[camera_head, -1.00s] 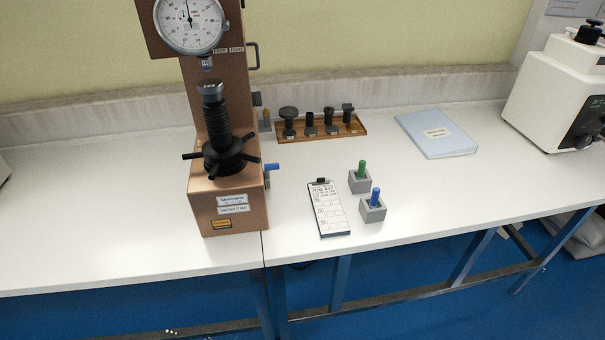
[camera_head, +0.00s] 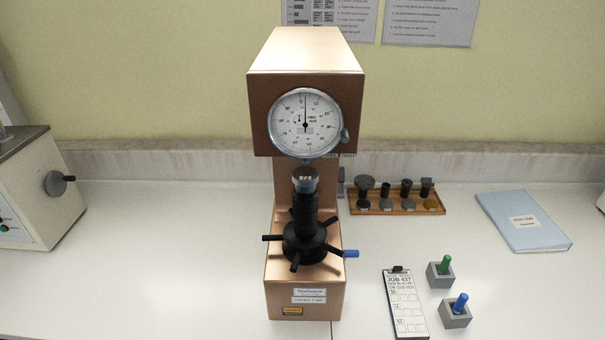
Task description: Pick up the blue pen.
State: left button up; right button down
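The blue pen (camera_head: 460,303) stands upright in a small grey block holder (camera_head: 455,317) at the lower right of the white table. A green pen (camera_head: 445,264) stands in a similar grey holder (camera_head: 439,280) just behind it. A clipboard with a job sheet (camera_head: 405,303) lies to the left of the two holders. Neither of my grippers shows in the head view.
A copper-coloured hardness tester (camera_head: 305,90) with a dial and spoked handwheel stands left of the clipboard. A wooden tray (camera_head: 395,211) of several dark parts and a blue folder (camera_head: 523,222) lie behind. Another machine (camera_head: 35,190) stands at far left.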

aim_at(463, 300)
jog(key=z, duration=1.25)
